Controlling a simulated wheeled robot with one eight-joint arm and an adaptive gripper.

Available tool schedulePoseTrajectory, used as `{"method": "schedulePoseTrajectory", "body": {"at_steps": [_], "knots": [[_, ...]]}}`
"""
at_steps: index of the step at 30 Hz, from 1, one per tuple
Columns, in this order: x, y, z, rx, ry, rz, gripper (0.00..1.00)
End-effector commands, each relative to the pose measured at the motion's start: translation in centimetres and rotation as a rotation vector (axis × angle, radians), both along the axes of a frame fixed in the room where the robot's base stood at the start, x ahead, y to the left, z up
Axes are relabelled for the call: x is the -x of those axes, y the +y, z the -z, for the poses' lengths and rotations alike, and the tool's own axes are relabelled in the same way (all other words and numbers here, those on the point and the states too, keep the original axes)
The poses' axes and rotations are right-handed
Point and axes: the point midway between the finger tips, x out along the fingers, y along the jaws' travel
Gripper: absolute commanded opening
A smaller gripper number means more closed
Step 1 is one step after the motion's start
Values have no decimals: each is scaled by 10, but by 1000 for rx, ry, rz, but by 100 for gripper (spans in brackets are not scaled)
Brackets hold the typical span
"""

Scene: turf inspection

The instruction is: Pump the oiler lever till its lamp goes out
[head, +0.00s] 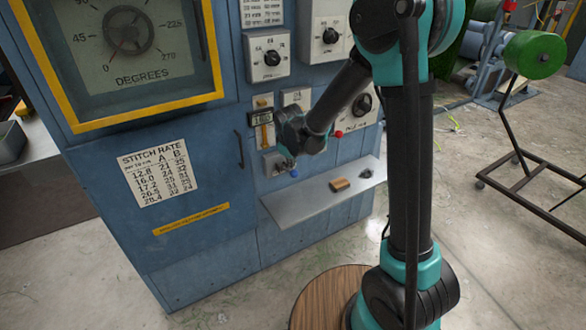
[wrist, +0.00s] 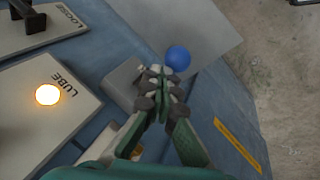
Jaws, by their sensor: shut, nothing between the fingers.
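The oiler lever's blue knob (wrist: 178,58) shows just beyond my fingertips in the wrist view, and low on the blue cabinet in the head view (head: 294,173). A grey oiler box (wrist: 124,82) sits beside it on the cabinet face. My gripper (wrist: 160,74) is shut and empty, with its tips close to the knob; I cannot tell whether they touch it. In the head view my gripper (head: 288,160) is right above the knob. The lamp (wrist: 47,95) on the LUBE plate (wrist: 62,112) glows warm yellow-white. My arm hides the lamp in the head view.
A grey shelf (head: 287,209) juts out below the knob, holding a brown block (head: 340,184) and a small dark item (head: 366,200). A door handle (head: 239,148) is left of the oiler. A red button (head: 338,133) is at right. A round wooden top (head: 318,297) stands in front.

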Motion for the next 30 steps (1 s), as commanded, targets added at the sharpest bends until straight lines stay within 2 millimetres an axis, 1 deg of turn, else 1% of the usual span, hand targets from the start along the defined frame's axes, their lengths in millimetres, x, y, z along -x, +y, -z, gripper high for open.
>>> {"method": "schedulePoseTrajectory", "body": {"at_steps": [30], "knots": [[4, -3, 10, 0, 0, 0, 0]]}}
